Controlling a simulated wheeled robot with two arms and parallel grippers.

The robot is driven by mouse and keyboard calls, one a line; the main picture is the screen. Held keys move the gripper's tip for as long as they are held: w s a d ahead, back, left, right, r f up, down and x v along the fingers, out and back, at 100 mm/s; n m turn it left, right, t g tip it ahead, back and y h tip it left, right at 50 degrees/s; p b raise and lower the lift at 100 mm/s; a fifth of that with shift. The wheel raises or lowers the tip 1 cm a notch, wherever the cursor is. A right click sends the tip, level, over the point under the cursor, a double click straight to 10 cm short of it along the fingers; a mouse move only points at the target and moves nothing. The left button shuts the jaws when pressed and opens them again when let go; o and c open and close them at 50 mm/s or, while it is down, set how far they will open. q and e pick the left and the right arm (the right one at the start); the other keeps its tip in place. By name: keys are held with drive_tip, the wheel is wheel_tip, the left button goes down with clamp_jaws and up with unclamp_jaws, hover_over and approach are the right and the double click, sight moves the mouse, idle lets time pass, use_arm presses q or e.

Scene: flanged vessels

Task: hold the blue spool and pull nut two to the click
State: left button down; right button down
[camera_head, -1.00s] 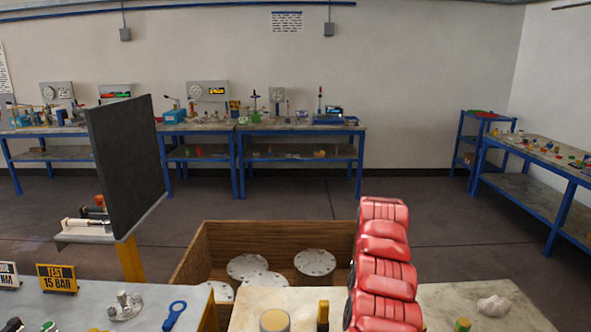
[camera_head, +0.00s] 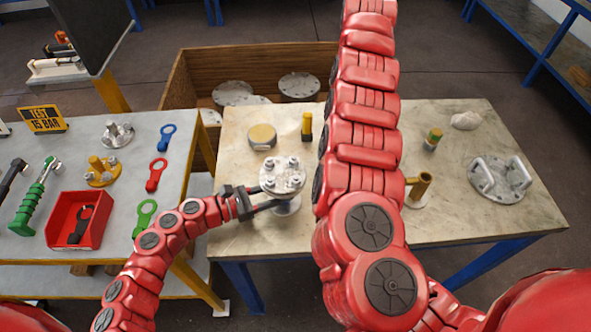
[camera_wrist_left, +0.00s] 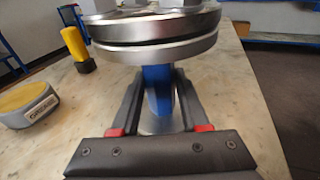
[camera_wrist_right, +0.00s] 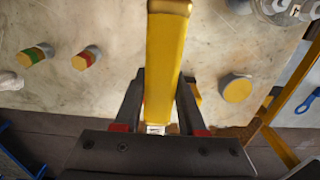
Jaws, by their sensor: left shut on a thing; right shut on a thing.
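The spool has a grey round top flange (camera_head: 282,174) with several bolts and nuts, standing upright on the pale worktop. In the left wrist view its blue neck (camera_wrist_left: 157,90) shows below paired metal flanges (camera_wrist_left: 155,38). My left gripper (camera_head: 268,200) is shut on that neck from the left, under the flange; its fingers show on both sides in the left wrist view (camera_wrist_left: 160,100). My right gripper (camera_wrist_right: 160,95) is shut on a long yellow tool (camera_wrist_right: 166,60), raised above the worktop. The head view does not show the right gripper. I cannot tell which nut is number two.
A round tin (camera_head: 262,137) and a yellow-black marker (camera_head: 306,126) stand behind the spool. A handled flange (camera_head: 499,178) lies at the right. The left table holds spanners (camera_head: 156,174), a red bin (camera_head: 80,220) and a sign (camera_head: 42,120). A wooden crate (camera_head: 250,58) stands behind.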

drive_tip(key=s+a+r+m, duration=0.1)
drive_tip(key=s+a+m, duration=0.3)
drive_tip(key=a+m, duration=0.4)
drive_tip(key=s+a+r+m, duration=0.2)
drive_tip(key=s+a+m, duration=0.1)
drive_tip(key=a+m, duration=0.5)
drive_tip(key=s+a+r+m, duration=0.1)
drive_tip(key=s+a+m, duration=0.4)
drive_tip(key=a, duration=0.5)
drive_tip(key=shift+m, duration=0.7)
drive_tip(key=shift+w+f, duration=0.3)
drive_tip(key=shift+f, duration=0.75)
drive_tip(key=shift+w+f, duration=0.25)
drive_tip(key=shift+f, duration=0.8)
drive_tip(key=shift+f, duration=0.1)
wheel_tip(320, 180, down, 2)
drive_tip(key=shift+f, duration=0.15)
